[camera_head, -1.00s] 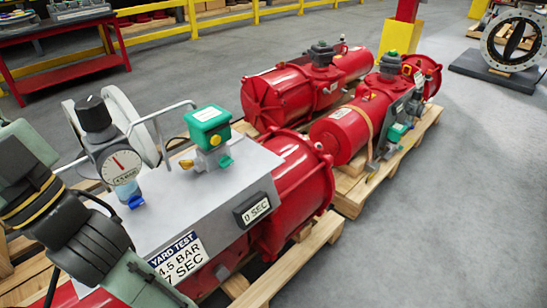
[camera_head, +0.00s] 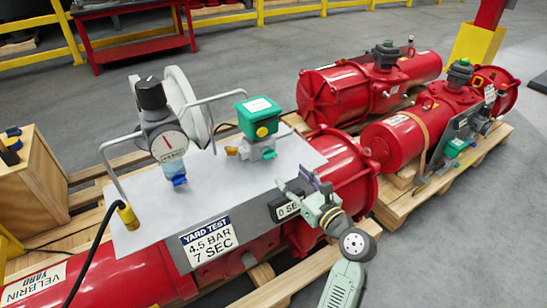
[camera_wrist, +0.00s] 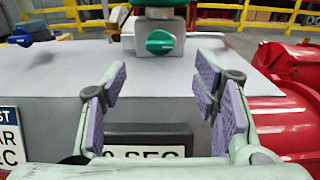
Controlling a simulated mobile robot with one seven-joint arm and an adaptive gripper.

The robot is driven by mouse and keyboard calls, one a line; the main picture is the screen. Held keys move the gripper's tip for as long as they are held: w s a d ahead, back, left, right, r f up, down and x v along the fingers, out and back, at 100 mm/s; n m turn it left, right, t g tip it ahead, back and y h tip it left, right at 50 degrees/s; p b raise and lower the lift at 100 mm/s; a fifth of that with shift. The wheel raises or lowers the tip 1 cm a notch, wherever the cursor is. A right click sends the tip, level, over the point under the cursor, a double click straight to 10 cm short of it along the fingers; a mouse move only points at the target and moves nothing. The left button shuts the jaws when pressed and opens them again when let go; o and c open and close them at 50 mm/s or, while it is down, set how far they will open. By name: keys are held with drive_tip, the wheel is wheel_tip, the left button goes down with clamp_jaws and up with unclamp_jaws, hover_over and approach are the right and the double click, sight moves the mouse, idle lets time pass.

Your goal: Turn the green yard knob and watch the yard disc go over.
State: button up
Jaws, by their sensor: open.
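The green knob (camera_wrist: 160,42) sits on a grey valve block, straight ahead of my gripper in the wrist view. In the head view the green knob (camera_head: 269,154) is low on the block, under a green-topped box (camera_head: 259,112). My gripper (camera_head: 308,180) is at the front edge of the grey panel, before the 0 SEC display (camera_head: 287,209). In the wrist view my gripper (camera_wrist: 162,95) has its purple pads wide apart, with nothing between them and the knob beyond the tips. No disc marked as the yard disc can be made out.
A gauge (camera_head: 169,143) with a black top knob and a blue knob (camera_head: 178,180) stands left on the panel. Metal hoops (camera_head: 124,145) rise at the panel's left. Red cylinders (camera_head: 350,85) lie on pallets behind.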

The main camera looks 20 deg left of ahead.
sight(272, 156)
drive_tip(key=p+x, duration=0.1)
drive_tip(key=x, duration=0.9)
drive_tip(key=shift+c, duration=0.4)
